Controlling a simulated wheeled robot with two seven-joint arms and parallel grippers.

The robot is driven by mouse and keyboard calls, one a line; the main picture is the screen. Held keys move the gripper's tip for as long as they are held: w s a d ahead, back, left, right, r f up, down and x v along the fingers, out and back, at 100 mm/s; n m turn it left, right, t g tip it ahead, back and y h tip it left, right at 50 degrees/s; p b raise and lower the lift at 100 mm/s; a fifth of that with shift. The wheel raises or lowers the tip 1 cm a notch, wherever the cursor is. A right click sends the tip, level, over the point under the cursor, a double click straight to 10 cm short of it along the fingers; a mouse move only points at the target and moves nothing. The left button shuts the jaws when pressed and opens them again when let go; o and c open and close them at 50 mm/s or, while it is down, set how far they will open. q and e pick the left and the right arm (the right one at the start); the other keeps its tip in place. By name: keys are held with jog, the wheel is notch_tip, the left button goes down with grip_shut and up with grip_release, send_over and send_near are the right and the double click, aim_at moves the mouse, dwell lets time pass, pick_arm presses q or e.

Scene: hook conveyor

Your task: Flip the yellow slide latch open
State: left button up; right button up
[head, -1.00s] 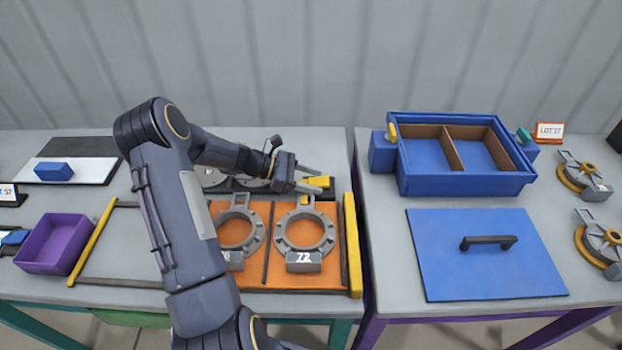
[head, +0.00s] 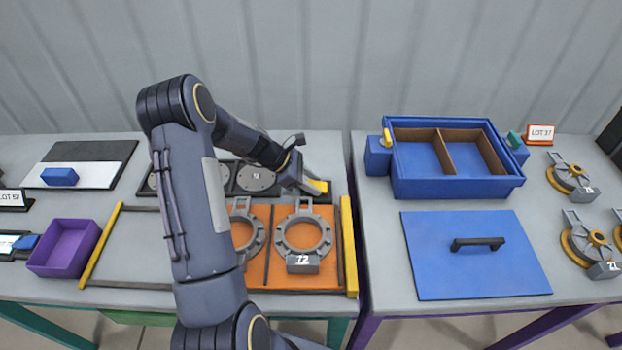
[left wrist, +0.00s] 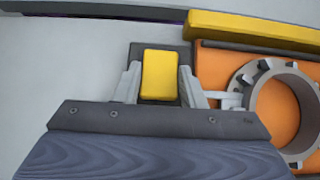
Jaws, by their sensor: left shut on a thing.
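A yellow slide latch (head: 319,186) sits at the right end of a dark rail behind the orange tray (head: 270,283). The left wrist view shows it as a yellow block (left wrist: 160,75) on a dark base. My left gripper (head: 314,185) reaches down to it from the left, its fingers on either side. In the left wrist view, the fingers (left wrist: 160,88) flank the block and are shut on it. The fingers partly hide the latch in the head view. My right gripper is not in view.
The tray holds grey rings (head: 304,233), close by the gripper. A yellow bar (head: 348,245) runs along its right side. On the right table stand a blue divided box (head: 455,186) with a yellow lever (head: 387,137) and a blue lid (head: 475,275). A purple bin (head: 65,247) stands left.

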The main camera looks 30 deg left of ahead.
pick_arm(q)
jog(key=o, duration=1)
jog(key=b+v, duration=0.1)
jog(key=v, duration=0.6)
jog(key=shift+s+a+r, duration=0.2)
jog(key=shift+r, duration=0.1)
